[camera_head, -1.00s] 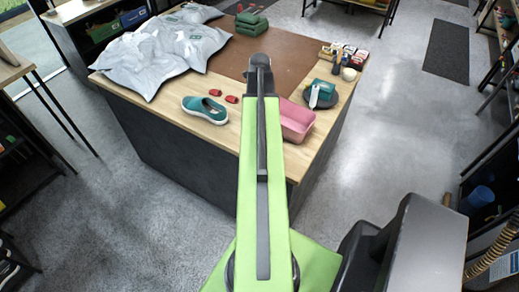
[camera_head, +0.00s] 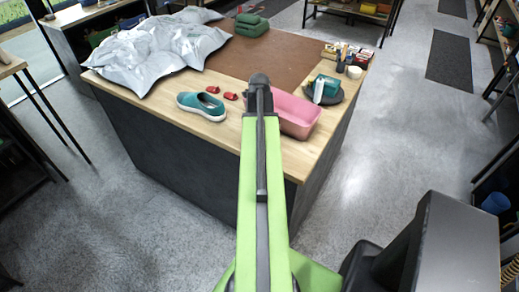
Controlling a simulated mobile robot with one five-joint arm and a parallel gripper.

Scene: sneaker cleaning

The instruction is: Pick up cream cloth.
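I cannot make out a cream cloth in this view. A stack of folded green cloths (camera_head: 251,25) lies at the back of the brown mat on the table. My arm reaches up the middle of the picture, and its dark far end shows in front of the table's near edge and the pink tub. The fingers of my gripper are hidden from this camera, so I cannot see whether they hold anything.
The wooden table (camera_head: 222,133) holds grey-white plastic bags (camera_head: 140,60), a teal sneaker (camera_head: 201,106), small red pieces (camera_head: 212,90), a pink tub (camera_head: 297,113) and a dark dish (camera_head: 334,97) with a teal item (camera_head: 326,86). The brown mat (camera_head: 270,60) has bare room.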

